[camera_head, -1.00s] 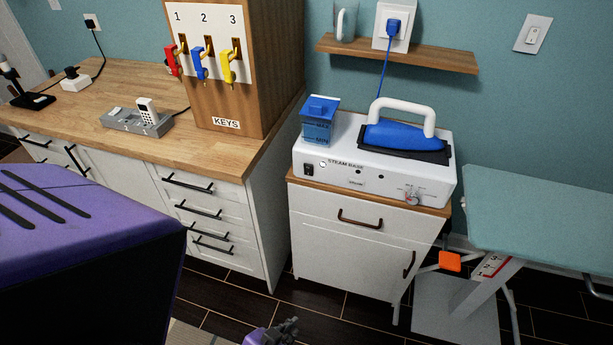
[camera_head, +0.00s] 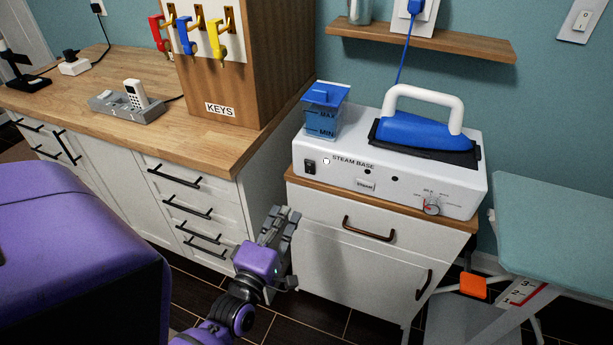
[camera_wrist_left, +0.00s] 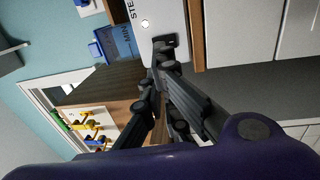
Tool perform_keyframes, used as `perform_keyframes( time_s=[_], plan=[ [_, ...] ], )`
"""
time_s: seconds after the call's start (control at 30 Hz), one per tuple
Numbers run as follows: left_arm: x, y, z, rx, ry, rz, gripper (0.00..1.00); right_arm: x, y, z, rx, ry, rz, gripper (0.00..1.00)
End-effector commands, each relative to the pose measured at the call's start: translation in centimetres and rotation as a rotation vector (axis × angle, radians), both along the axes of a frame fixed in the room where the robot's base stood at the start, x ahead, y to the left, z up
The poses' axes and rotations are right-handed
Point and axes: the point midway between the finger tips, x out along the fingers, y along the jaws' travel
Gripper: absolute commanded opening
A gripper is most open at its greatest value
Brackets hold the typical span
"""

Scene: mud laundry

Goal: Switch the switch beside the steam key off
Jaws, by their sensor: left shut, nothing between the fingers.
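The white steam base (camera_head: 440,195) stands on a small white cabinet. A black rocker switch (camera_head: 309,167) is at the left end of its front, beside a small white light. A "STEAM" label (camera_head: 366,185) is farther right; I cannot tell whether the switch is on or off. My left gripper (camera_head: 284,214) is shut and empty, below and left of the switch, in front of the cabinet. In the left wrist view, the dark fingers (camera_wrist_left: 155,75) point toward the steam base's white front (camera_wrist_left: 160,20), and the switch (camera_wrist_left: 166,42) shows by the upper fingertip. My right gripper is not in view.
A blue iron (camera_head: 420,132) and a blue water tank (camera_head: 322,118) sit on the steam base. A wooden key box (camera_head: 270,60) and a grey phone base (camera_head: 126,108) stand on the left counter. An ironing board (camera_head: 560,220) is at right.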

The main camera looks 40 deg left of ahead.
Motion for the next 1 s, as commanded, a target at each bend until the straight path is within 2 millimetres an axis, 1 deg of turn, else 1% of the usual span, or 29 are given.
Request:
perform_keyframes(
  time_s=[0.13,0.27,0.37,0.6,0.7,0.83,1.0],
  plan=[
    [0.3,0.0,0.1,0.001,0.0,-0.001,0.0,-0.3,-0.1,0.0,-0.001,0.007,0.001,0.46],
    [1.6,0.3,0.4,0.001,-0.002,-0.002,0.0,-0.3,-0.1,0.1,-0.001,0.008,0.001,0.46],
    [3.4,0.7,0.7,0.001,-0.003,-0.002,0.0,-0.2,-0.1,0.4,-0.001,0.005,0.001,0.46],
    [8.5,1.9,1.3,0.003,-0.001,-0.002,0.0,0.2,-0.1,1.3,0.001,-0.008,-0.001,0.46],
    [10.3,2.3,1.5,0.002,0.0,-0.002,0.0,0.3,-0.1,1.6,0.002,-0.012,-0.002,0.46],
    [12.1,2.8,1.7,0.003,0.001,-0.002,0.0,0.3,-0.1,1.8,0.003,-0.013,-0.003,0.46],
    [13.3,3.1,1.7,0.003,0.003,-0.002,0.0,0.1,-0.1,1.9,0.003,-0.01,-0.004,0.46]
  ],
)
